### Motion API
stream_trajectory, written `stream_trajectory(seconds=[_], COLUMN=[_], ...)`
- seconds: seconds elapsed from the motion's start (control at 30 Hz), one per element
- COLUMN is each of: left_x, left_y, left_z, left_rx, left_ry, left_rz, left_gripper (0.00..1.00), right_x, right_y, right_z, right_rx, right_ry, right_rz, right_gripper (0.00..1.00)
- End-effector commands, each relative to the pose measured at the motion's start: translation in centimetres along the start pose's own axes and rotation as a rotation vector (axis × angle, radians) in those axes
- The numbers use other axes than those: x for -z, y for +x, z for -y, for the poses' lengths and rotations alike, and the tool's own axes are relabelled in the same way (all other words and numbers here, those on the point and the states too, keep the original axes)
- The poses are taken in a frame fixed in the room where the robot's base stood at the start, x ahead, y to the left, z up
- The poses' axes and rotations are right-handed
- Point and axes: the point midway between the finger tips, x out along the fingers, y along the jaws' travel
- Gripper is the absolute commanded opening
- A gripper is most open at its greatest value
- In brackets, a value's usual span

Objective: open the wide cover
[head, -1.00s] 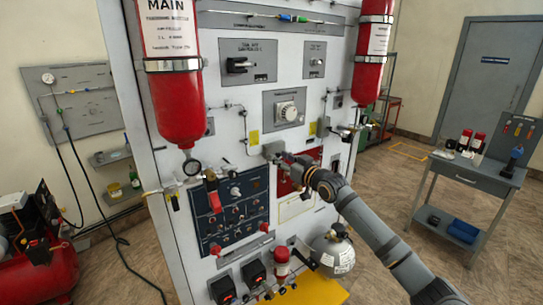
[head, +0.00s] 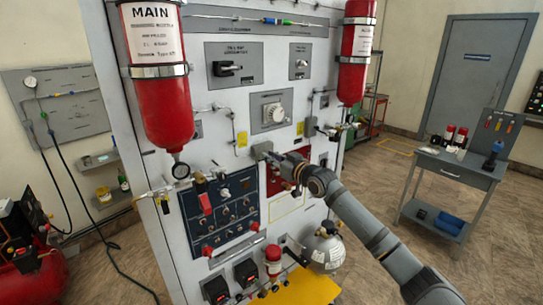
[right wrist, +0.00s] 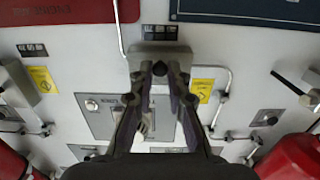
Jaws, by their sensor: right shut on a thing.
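The wide cover (head: 262,148) looks like a small grey block on the white panel, below the dial plate. It also shows in the right wrist view (right wrist: 160,52), near the top centre between the two fingers. My right gripper (head: 274,158) reaches it from the right and is shut on it; the wrist view shows the fingertips (right wrist: 160,72) at its edge. The fingers partly hide the cover, and I cannot tell how far it is tilted. My left gripper is not in view.
A dial plate (head: 269,111), a dark blue switch panel (head: 221,207) and a red panel (head: 276,182) surround the spot. Red cylinders hang left (head: 160,105) and right (head: 354,65). Thin pipes run close to the cover. A side table (head: 455,168) stands apart at right.

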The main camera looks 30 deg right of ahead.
Motion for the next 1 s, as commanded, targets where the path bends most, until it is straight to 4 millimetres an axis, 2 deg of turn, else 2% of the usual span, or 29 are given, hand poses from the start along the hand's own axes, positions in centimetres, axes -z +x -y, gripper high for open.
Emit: stream_trajectory(seconds=[0.03,0.3,0.5,0.7,1.0], left_x=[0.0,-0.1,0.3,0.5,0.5], left_y=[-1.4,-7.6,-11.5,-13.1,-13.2], left_z=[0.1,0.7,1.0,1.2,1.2], left_rx=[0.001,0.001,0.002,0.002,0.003], left_ry=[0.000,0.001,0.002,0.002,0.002], left_rz=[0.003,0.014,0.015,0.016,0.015], left_gripper=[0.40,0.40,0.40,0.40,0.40], right_x=[0.8,2.7,3.7,4.6,6.1], right_y=[-0.1,-0.7,-0.9,-0.8,-0.3], right_z=[0.0,0.0,0.1,0.1,0.2], right_rx=[0.000,0.001,0.001,0.003,0.006], right_ry=[0.001,0.004,0.006,0.005,0.006], right_rz=[0.025,0.227,0.413,0.599,0.884], right_gripper=[0.00,0.00,0.00,0.00,0.00])
